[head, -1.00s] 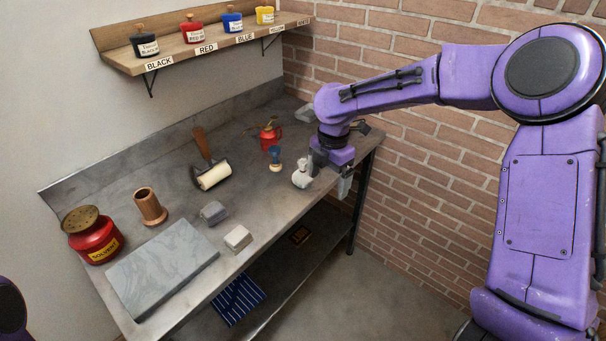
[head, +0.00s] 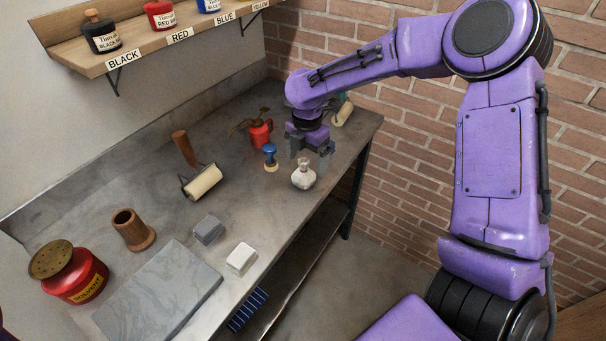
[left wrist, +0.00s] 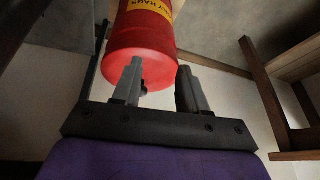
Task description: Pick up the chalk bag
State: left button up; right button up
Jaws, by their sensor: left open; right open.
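The chalk bag (head: 303,177) is a small white rounded pouch with a tied neck, standing on the metal bench near its front edge in the head view. My right gripper (head: 311,152) is open and points down. Its fingers show just above and behind the bag's neck, and no grip on the bag is visible. I cannot tell the exact gap between them. My left gripper (left wrist: 158,82) is open and empty in the left wrist view, near a red can with a yellow label (left wrist: 140,45), away from the chalk bag.
On the bench (head: 290,215), a blue-handled stamp (head: 270,157) and a red oil can (head: 260,132) stand left of the bag. A roller (head: 202,181), grey block (head: 208,230), white block (head: 241,257), stone slab (head: 165,295) and solvent can (head: 78,280) lie farther left. A brick wall stands behind.

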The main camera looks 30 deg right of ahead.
aim_at(304, 170)
jog(key=f, duration=0.5)
jog(key=shift+w+a+p, duration=0.25)
jog(key=shift+a+p, duration=0.05)
jog(key=shift+p, duration=0.05)
jog(key=shift+s, duration=0.1)
jog(key=c, duration=1.2)
jog(key=shift+r, duration=0.1)
notch_tip(304, 170, up, 3)
jog(key=shift+r, duration=0.1)
jog(key=s+r+p, duration=0.2)
jog(key=s+r, duration=0.1)
jog(key=s, duration=0.1)
jog(key=s+a+r+p, duration=0.1)
jog(key=s+r+p, duration=0.2)
jog(key=s, duration=0.2)
jog(key=s+a+r+p, duration=0.1)
jog(key=s+r+p, duration=0.1)
jog(key=s+r, duration=0.1)
jog(key=shift+s+r, duration=0.3)
jog(key=shift+s, duration=0.6)
